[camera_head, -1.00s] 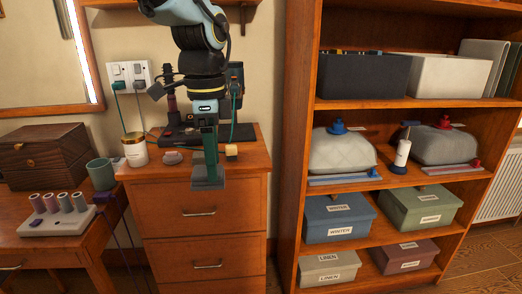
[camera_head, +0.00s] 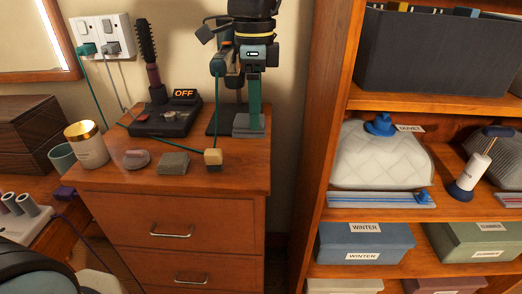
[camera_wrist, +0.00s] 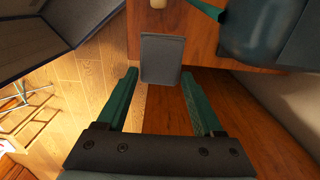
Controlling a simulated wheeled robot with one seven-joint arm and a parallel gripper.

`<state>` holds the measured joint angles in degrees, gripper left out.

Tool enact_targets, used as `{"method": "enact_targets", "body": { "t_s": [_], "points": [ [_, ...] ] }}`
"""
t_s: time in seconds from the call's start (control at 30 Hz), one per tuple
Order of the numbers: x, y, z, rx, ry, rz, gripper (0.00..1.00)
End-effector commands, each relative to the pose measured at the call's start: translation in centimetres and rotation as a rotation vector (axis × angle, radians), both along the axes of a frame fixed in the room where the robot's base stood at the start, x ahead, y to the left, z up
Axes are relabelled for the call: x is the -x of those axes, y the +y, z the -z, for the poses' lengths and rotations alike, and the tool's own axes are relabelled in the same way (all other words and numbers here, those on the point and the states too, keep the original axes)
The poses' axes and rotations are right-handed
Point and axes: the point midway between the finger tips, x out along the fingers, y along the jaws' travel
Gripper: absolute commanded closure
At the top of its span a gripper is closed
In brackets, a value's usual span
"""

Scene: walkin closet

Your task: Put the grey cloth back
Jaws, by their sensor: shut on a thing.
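My gripper (camera_head: 252,100) hangs over the back right of the wooden dresser (camera_head: 180,225). Its green fingers are shut on a flat grey piece, seemingly the grey cloth (camera_head: 248,127), which hangs at the fingertips. In the wrist view the grey cloth (camera_wrist: 160,58) is a dark rectangle between the fingertips of my gripper (camera_wrist: 160,75), with the wooden top beyond it. I cannot tell whether it touches the dresser top. A second small grey folded-looking piece (camera_head: 173,162) lies near the dresser's front edge.
The dresser top holds a white gold-lidded jar (camera_head: 87,148), a pinkish puck (camera_head: 136,159), a wooden block (camera_head: 213,157) by a green cord, and a black device marked OFF (camera_head: 165,118) with a brush. A tall shelf (camera_head: 335,120) with boxes stands close on the right.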

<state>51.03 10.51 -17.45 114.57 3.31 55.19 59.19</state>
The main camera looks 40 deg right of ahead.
Motion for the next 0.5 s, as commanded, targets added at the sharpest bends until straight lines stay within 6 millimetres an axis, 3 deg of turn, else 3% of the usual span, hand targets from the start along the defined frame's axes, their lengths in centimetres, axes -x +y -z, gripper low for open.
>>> {"method": "enact_targets", "body": {
  "t_s": [0.2, 0.5],
  "points": [
    [0.1, 0.1, 3.9, -0.006, 0.003, 0.002, 0.76],
    [0.1, 0.1, 7.3, -0.005, 0.003, 0.001, 0.76]
  ]
}}
